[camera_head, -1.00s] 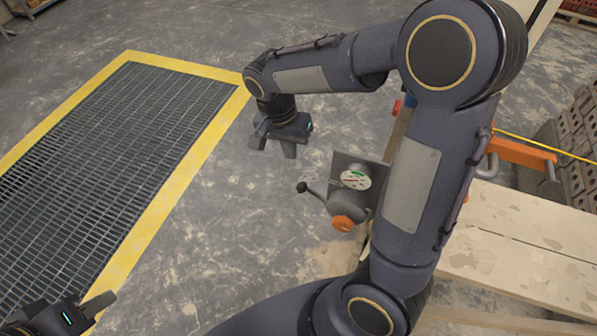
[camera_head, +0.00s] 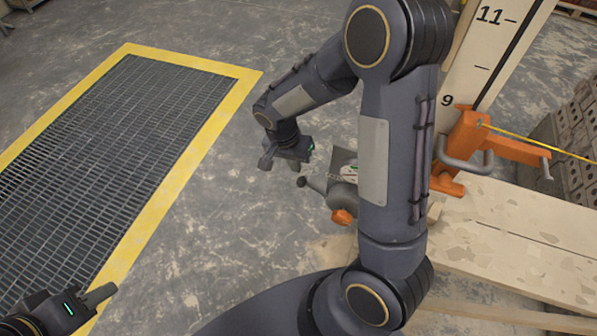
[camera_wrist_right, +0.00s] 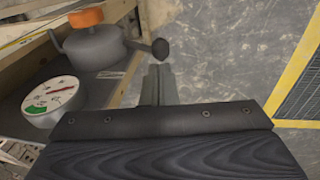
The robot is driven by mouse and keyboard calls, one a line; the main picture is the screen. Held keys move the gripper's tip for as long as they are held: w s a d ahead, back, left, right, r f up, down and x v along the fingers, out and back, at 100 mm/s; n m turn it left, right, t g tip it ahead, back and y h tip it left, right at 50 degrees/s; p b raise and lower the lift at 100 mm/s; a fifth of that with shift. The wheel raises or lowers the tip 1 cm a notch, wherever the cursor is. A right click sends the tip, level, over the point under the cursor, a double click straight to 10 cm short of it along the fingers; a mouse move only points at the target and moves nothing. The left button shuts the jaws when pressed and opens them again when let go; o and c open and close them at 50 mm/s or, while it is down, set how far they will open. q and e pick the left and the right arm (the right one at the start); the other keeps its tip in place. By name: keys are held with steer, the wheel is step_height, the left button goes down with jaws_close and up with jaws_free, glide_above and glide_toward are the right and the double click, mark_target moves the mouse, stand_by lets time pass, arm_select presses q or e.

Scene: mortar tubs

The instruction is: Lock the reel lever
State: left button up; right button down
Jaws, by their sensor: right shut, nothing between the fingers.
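The reel (camera_head: 342,197) is a grey drum with an orange knob (camera_head: 343,217) and a white dial (camera_head: 349,173), partly hidden behind my right arm. Its lever (camera_head: 314,184) points left and ends in a black ball (camera_head: 301,182). In the right wrist view, the drum (camera_wrist_right: 95,48), dial (camera_wrist_right: 54,100) and lever ball (camera_wrist_right: 160,48) show at upper left. My right gripper (camera_head: 279,166) is shut and empty. Its fingertips (camera_wrist_right: 161,72) appear just below the ball in the wrist view; contact cannot be told. My left gripper (camera_head: 108,291) is at lower left, partly cut off.
Wooden boards (camera_head: 520,235) lie on the right, with an orange clamp (camera_head: 462,150) and a taut yellow line (camera_head: 545,150). A marked upright board (camera_head: 490,50) and stacked bricks (camera_head: 575,140) stand behind. A yellow-framed floor grate (camera_head: 110,160) lies left; bare floor surrounds my right gripper.

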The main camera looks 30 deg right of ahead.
mark_target(300, 180)
steer(key=f, duration=0.3)
steer(key=d+f+p, duration=0.1)
steer(key=f, duration=0.1)
steer(key=shift+s+f, duration=0.1)
steer(key=shift+s, duration=0.05)
arm_select(q)
steer(key=shift+r, duration=0.55)
steer(key=shift+f, duration=0.1)
arm_select(e)
steer(key=shift+a+f, duration=0.1)
